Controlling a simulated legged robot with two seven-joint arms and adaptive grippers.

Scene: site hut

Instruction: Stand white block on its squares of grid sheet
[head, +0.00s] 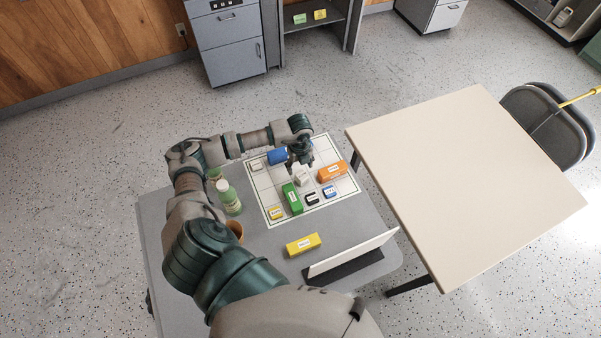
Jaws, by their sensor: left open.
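The white block (302,176) is near the middle of the grid sheet (266,183), just below my left gripper (298,166). The gripper is open, with its fingers at or just above the block; I cannot tell whether they touch it. The grid sheet lies on the grey table and bears several other blocks: a blue cylinder (278,156), an orange block (332,171), a green block (292,198), a black block (312,199), a small blue block (329,191), a yellow block (275,213) and a pale block (256,165). My right gripper does not show.
A longer yellow block (303,244) lies off the sheet near a tilted white board (352,252) on a dark base. Green bottles (230,198) and an orange cup (236,230) stand left of the sheet, close to my left arm. A bare beige table (460,180) stands to the right.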

